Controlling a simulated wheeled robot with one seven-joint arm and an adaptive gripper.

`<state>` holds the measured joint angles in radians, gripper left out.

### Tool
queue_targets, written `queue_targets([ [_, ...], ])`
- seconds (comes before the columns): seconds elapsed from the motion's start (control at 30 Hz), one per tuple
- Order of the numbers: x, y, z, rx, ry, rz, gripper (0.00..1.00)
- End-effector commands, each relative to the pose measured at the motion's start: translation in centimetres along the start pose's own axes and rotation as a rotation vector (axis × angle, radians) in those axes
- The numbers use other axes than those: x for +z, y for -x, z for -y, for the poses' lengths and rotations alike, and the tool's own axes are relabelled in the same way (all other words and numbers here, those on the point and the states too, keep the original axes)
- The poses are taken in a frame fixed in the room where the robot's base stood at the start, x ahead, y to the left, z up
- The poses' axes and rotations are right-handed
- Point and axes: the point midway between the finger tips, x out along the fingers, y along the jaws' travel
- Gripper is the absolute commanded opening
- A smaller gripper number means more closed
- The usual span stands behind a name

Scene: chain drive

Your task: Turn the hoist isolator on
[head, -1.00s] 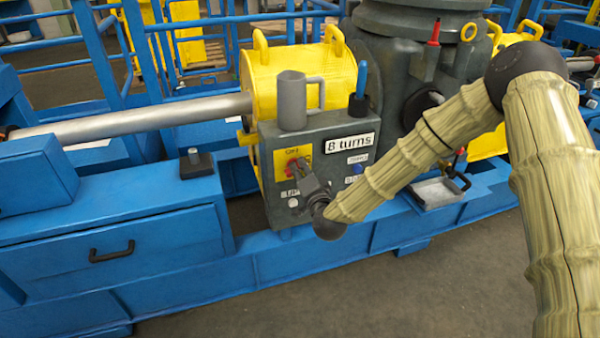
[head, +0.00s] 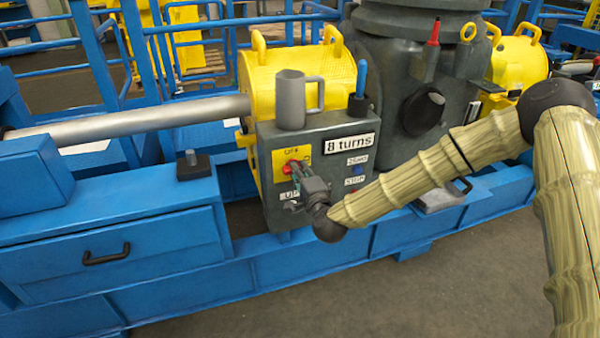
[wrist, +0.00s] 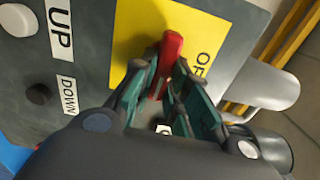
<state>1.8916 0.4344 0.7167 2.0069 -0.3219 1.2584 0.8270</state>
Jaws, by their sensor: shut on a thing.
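The hoist isolator is a red handle on a yellow plate on the grey control box (head: 330,190). The red handle (wrist: 166,60) lies between the fingers of my gripper (wrist: 160,82) in the wrist view, and the gripper is shut on it. The yellow plate (wrist: 130,50) has an OFF label (wrist: 203,66) beside the handle. Another label (wrist: 163,129) shows partly between the fingers and is mostly hidden. In the head view, my gripper (head: 298,174) is at the box's front, covering part of the red handle (head: 288,168).
UP (wrist: 60,30) and DOWN (wrist: 68,95) labels with a white button (wrist: 18,20) and a dark button (wrist: 38,94) sit near the plate. A grey mug (head: 291,100) and a blue-handled tool (head: 361,80) stand on the box. An "8 turns" sign (head: 351,144) is on its front.

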Motion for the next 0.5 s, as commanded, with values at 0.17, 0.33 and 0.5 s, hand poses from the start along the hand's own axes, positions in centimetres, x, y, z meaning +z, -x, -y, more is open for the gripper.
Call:
queue_targets([
  [0.17,-0.19,-0.01,-0.04,0.0,-0.001,-0.004,0.0],
  [0.33,-0.19,0.0,-0.05,0.0,-0.001,-0.004,0.25],
  [0.5,-0.11,0.0,-0.04,0.0,0.0,-0.002,0.38],
])
